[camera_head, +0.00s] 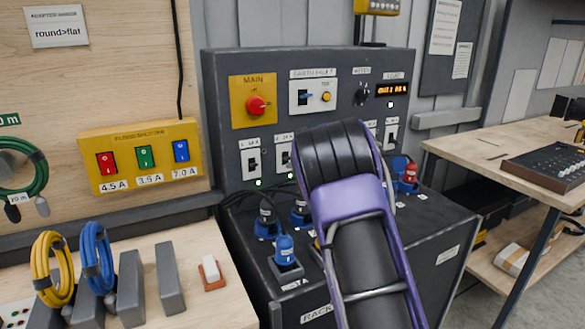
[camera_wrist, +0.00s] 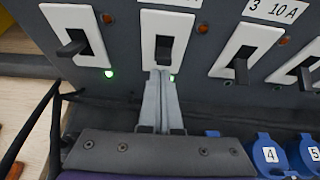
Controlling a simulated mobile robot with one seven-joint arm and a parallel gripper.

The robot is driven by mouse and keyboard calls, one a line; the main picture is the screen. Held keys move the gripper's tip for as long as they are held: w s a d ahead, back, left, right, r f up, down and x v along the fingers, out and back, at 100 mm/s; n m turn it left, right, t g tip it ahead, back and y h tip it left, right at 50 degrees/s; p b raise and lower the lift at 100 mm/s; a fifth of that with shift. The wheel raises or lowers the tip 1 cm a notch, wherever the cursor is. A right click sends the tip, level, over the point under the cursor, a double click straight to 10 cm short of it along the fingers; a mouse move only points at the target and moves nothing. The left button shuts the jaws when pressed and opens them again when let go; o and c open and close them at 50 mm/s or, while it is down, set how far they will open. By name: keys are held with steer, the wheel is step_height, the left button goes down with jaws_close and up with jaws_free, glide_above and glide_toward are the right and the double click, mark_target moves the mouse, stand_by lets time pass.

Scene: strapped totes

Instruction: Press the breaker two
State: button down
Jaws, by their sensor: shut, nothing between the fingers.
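Breaker two (camera_wrist: 165,45) is a white plate with a black toggle, second from the left in the row in the wrist view. A green lamp (camera_wrist: 174,77) glows at its lower right. In the head view breaker two (camera_head: 284,158) shows beside my arm, which hides part of the row. My gripper (camera_wrist: 164,76) is shut and empty, its fingertips at the lower edge of this plate, just below the toggle. I cannot tell whether they touch it. My fingertips are hidden behind my arm in the head view.
Breaker one (camera_wrist: 74,36), with a lit green lamp, stands left, and breaker three (camera_wrist: 244,55) right. The grey console (camera_head: 230,80) carries a red main knob (camera_head: 256,106). A workbench (camera_head: 500,140) stands right.

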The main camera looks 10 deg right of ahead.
steer(key=shift+r+p, duration=0.6)
steer(key=shift+r, duration=0.15)
steer(key=shift+w+r, duration=0.1)
